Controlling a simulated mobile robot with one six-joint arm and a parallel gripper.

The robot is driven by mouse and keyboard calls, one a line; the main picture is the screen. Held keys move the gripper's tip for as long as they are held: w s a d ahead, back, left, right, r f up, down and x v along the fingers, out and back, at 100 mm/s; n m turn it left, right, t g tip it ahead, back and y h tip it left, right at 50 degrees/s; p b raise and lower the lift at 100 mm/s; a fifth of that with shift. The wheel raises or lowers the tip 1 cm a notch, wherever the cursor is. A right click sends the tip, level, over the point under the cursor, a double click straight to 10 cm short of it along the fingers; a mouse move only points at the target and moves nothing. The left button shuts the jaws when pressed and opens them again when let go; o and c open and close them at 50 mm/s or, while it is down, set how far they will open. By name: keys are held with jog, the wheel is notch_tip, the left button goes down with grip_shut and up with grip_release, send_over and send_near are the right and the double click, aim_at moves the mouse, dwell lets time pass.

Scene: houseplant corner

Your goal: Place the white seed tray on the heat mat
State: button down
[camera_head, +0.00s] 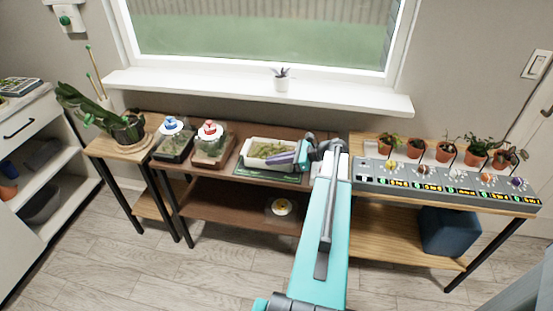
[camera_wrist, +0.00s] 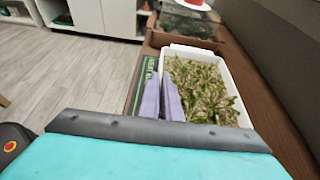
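The white seed tray (camera_head: 247,162), filled with green seedlings, is on the brown bench below the window. It also shows in the wrist view (camera_wrist: 243,112). The dark green heat mat (camera_head: 262,178) shows along the tray's front edge, and its lettered strip (camera_wrist: 148,88) shows beside the tray in the wrist view. The tray is over the mat; whether its underside rests fully on it is hidden. My gripper (camera_wrist: 161,84) has its purple fingers close together at the tray's near wall, one on each side. It appears shut on that wall.
Two lidded terrariums, one with a blue top (camera_head: 171,126) and one with a red top (camera_head: 210,130), stand left of the tray. To the right, a grey panel (camera_head: 445,182) fronts several potted plants (camera_head: 480,152). A yellow-centred round item (camera_head: 281,207) lies on the lower shelf.

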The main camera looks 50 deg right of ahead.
jog(key=shift+f, duration=0.25)
jog(key=c, duration=2)
grip_release()
jog(key=b+v, duration=0.2)
jog(key=v, duration=1)
jog(key=shift+r, duration=0.1)
